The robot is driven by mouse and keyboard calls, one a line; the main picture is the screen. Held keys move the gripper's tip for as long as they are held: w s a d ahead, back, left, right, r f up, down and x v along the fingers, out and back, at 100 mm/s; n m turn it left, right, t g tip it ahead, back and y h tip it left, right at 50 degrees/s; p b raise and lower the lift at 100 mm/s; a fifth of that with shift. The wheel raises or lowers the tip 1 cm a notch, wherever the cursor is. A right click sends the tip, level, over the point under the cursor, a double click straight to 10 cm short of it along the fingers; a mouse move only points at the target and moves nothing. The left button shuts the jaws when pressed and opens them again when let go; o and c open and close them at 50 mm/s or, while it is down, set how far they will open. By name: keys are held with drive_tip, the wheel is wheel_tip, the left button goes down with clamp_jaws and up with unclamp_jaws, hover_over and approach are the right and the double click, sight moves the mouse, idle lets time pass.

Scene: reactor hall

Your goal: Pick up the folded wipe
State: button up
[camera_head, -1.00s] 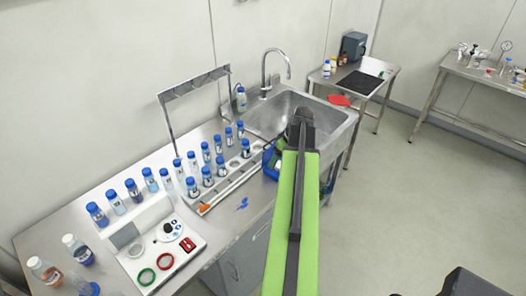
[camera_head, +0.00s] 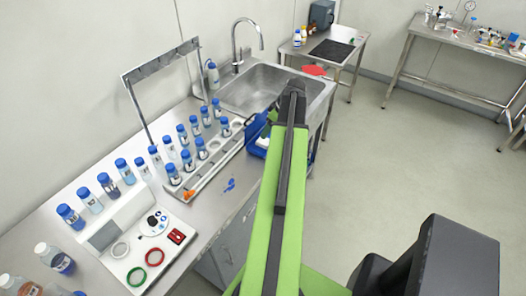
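I cannot make out a folded wipe for certain. A flat red piece (camera_head: 314,70) lies by the far right edge of the sink; I cannot tell if it is cloth. A blue bin (camera_head: 257,146) with something white in it shows just left of my arm, partly hidden by it. My green and black arm reaches up the middle of the picture to a dark joint near the sink's front right corner. My gripper is hidden behind the arm, so I see neither its fingers nor anything in them.
Blue-capped bottles stand in a rack (camera_head: 213,176) and along the steel counter. A device (camera_head: 128,245) with red and green rings sits at the front left. The sink (camera_head: 262,90) is behind. A small table (camera_head: 347,64) and open floor lie right.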

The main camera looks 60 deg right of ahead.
sight(264, 141)
drive_tip(key=b+x, duration=0.2)
drive_tip(key=x, duration=0.1)
drive_tip(key=shift+f, duration=0.35)
drive_tip(key=shift+r, duration=0.1)
drive_tip(key=b+x, duration=0.5)
drive_tip(key=shift+d+f, duration=0.15)
drive_tip(key=shift+f, duration=0.1)
drive_tip(key=shift+r, duration=0.2)
drive_tip(key=c, duration=1.4)
drive_tip(key=shift+p, duration=0.3)
